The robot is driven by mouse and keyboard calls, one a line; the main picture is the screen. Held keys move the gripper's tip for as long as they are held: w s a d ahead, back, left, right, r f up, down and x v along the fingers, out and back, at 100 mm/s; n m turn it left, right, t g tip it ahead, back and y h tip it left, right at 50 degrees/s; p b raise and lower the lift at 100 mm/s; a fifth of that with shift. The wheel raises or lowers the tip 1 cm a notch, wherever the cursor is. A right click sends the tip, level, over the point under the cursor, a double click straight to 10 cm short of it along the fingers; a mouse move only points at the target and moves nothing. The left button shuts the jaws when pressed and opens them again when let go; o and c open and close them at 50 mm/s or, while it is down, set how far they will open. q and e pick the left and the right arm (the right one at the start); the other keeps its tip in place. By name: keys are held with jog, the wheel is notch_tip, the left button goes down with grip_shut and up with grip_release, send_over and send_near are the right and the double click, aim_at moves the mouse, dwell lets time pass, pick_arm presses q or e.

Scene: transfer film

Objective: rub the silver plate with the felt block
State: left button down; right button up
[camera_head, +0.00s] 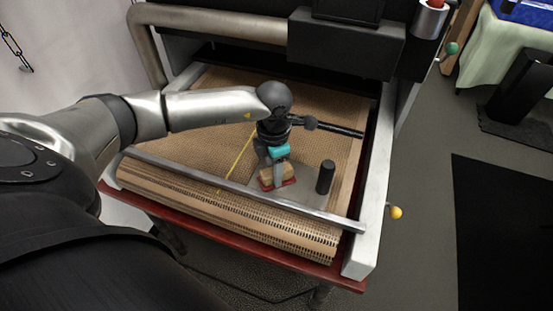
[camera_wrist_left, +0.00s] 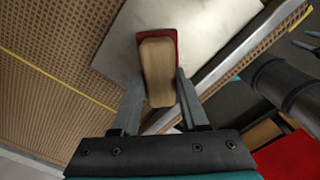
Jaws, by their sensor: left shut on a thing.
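The felt block (camera_head: 277,176) has a tan wooden body and a red felt base. My left gripper (camera_head: 276,170) is shut on it, with one finger on each side of the wood. The left wrist view shows the block (camera_wrist_left: 157,70) between the two grey fingers, with the red felt underneath. The silver plate (camera_head: 303,191) is a flat grey sheet lying on the perforated bed, and the block is over it. The plate also shows behind the block in the wrist view (camera_wrist_left: 215,25). I cannot tell whether the felt touches the plate.
A black cylinder (camera_head: 326,177) stands upright right of the block. The tan perforated bed (camera_head: 215,110) has a yellow line across it. A metal bar (camera_head: 240,190) runs along its front, and a frame post (camera_head: 378,190) with a yellow knob (camera_head: 396,212) stands at right.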

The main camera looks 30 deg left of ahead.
pick_arm(q)
jog(key=shift+s+d+f+p, duration=0.15)
jog(key=shift+s+p, duration=0.25)
jog(key=shift+s, duration=0.25)
jog(key=shift+s+d+p, duration=0.15)
jog(key=shift+s+p, duration=0.2)
jog(key=shift+s, duration=0.3)
jog(key=shift+s+d, duration=0.15)
jog(key=shift+s, duration=0.15)
jog(key=shift+w+f, duration=0.1)
jog(key=shift+w, duration=0.15)
jog(key=shift+w+a+b, duration=0.2)
jog(key=shift+w+b, duration=0.75)
jog(key=shift+b, duration=0.15)
jog(key=shift+w+a+b, duration=0.2)
jog(key=shift+w+b, duration=0.25)
jog(key=shift+w, duration=0.3)
jog(key=shift+w+a+b, duration=0.15)
jog(key=shift+w+b, duration=0.25)
jog(key=shift+w, duration=0.35)
jog(key=shift+w+a+r, duration=0.25)
jog(key=shift+w+r, duration=0.05)
jog(key=shift+w, duration=0.3)
jog(key=w+b, duration=0.2)
jog(key=shift+w+a+f+b, duration=0.1)
jog(key=shift+w+a+b, duration=0.15)
jog(key=shift+a+b, duration=0.1)
jog(key=shift+w, duration=0.35)
